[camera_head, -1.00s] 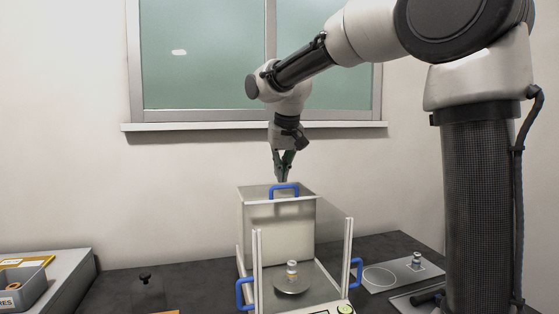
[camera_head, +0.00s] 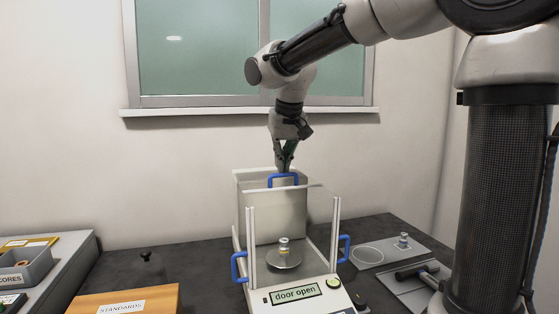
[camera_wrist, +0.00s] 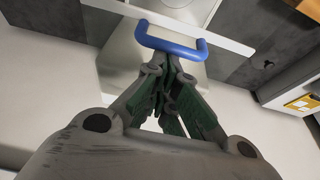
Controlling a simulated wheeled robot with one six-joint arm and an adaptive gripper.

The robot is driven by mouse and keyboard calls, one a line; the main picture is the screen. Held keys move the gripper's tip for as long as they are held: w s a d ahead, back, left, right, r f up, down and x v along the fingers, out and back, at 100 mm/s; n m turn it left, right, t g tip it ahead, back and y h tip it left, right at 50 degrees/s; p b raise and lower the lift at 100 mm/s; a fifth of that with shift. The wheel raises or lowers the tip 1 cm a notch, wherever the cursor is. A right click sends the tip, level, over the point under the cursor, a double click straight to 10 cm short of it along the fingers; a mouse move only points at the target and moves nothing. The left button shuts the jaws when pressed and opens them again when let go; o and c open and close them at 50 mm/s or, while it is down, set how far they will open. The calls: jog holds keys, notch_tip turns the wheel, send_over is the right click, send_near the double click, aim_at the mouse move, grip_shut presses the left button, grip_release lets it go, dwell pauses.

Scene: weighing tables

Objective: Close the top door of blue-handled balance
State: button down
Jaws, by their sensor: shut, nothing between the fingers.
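The blue-handled balance (camera_head: 290,297) stands on the dark table, and its display reads "door open". Its top door (camera_head: 312,188) is a clear panel with a pale front edge and a blue handle (camera_head: 283,176). The door stands partly back, and its front edge is short of the front posts. My gripper (camera_head: 284,167) is shut and empty, pointing down just behind the handle. In the wrist view, the fingers (camera_wrist: 165,75) are close to the blue handle (camera_wrist: 172,43); whether they touch it I cannot tell.
A small weight (camera_head: 284,247) stands on the pan inside. Blue side handles (camera_head: 239,267) stick out on both sides. A "STANDARDS" box (camera_head: 155,300) is at the front left, a grey bin (camera_head: 25,268) further left. A plate with a weight (camera_head: 402,241) lies at the right.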

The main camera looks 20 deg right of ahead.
jog(key=s, duration=0.8)
jog(key=shift+s, duration=0.4)
jog(key=shift+f, duration=0.1)
jog(key=w, duration=0.1)
jog(key=w+r, duration=0.2)
jog(key=w, duration=0.1)
jog(key=shift+r, duration=0.25)
jog(key=v, duration=0.8)
jog(key=s+d+f, duration=1.4)
jog(key=s+f, duration=0.3)
jog(key=f, duration=0.2)
jog(key=shift+s+d+f, duration=0.2)
jog(key=shift+s, duration=0.2)
